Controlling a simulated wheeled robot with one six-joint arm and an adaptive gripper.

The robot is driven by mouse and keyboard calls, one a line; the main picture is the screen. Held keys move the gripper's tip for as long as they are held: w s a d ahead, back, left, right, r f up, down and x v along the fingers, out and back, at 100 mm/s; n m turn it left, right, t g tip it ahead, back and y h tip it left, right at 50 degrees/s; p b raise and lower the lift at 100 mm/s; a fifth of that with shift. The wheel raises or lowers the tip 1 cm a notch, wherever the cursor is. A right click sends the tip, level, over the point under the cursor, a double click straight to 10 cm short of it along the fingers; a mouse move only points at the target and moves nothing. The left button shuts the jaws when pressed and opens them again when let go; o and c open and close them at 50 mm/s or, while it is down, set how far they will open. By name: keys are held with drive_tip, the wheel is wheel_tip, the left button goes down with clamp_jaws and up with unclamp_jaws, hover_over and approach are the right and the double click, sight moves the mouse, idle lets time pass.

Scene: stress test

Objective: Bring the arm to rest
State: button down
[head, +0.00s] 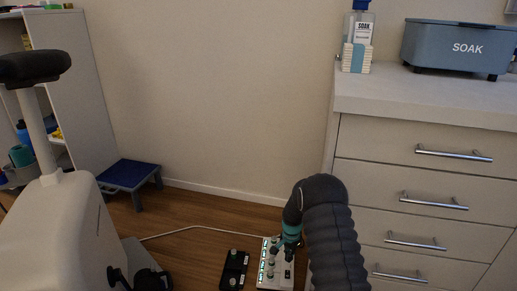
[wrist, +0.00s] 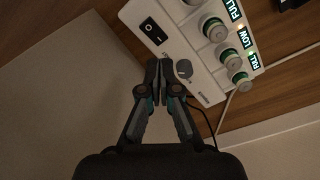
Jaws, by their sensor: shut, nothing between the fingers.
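My arm, in dark ribbed covering, reaches down at the lower middle of the head view. My gripper (wrist: 164,68) is shut and empty in the wrist view, its fingertips together. The tips overlap the edge of a white control box (wrist: 205,75) beside a grey knob (wrist: 184,69); whether they touch it I cannot tell. The box has a black rocker switch (wrist: 153,30), several green-banded knobs and lit labels reading FULL and LOW. In the head view the box (head: 268,281) lies on the floor below my arm, partly hidden by the arm's end.
A black box with knobs (head: 234,270) lies left of the white box. A drawer cabinet (head: 440,185) stands close on the right, bearing a bottle (head: 359,30) and a SOAK bin (head: 455,45). A blue-topped step stool (head: 128,174) and exercise machine (head: 60,225) are left. A white cable crosses the floor.

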drive_tip(key=s+r+n+t+p, duration=0.1)
drive_tip(key=s+r+n, duration=0.15)
drive_tip(key=r, duration=1.25)
drive_tip(key=s+r+n+t+p, duration=0.15)
drive_tip(key=s+r, duration=0.25)
drive_tip(key=r, duration=1.2)
drive_tip(key=s+r+n+t+p, duration=0.1)
drive_tip(key=s+r+p, duration=0.1)
drive_tip(key=s+r, duration=1)
drive_tip(key=s+r+n+t+p, duration=0.1)
drive_tip(key=s+r, duration=0.3)
drive_tip(key=s, duration=0.7)
drive_tip(key=s+r+n+t+p, duration=0.1)
drive_tip(key=s+r+n, duration=0.2)
drive_tip(key=s, duration=0.8)
drive_tip(key=shift+r+n, duration=0.3)
drive_tip(key=shift+r, duration=0.35)
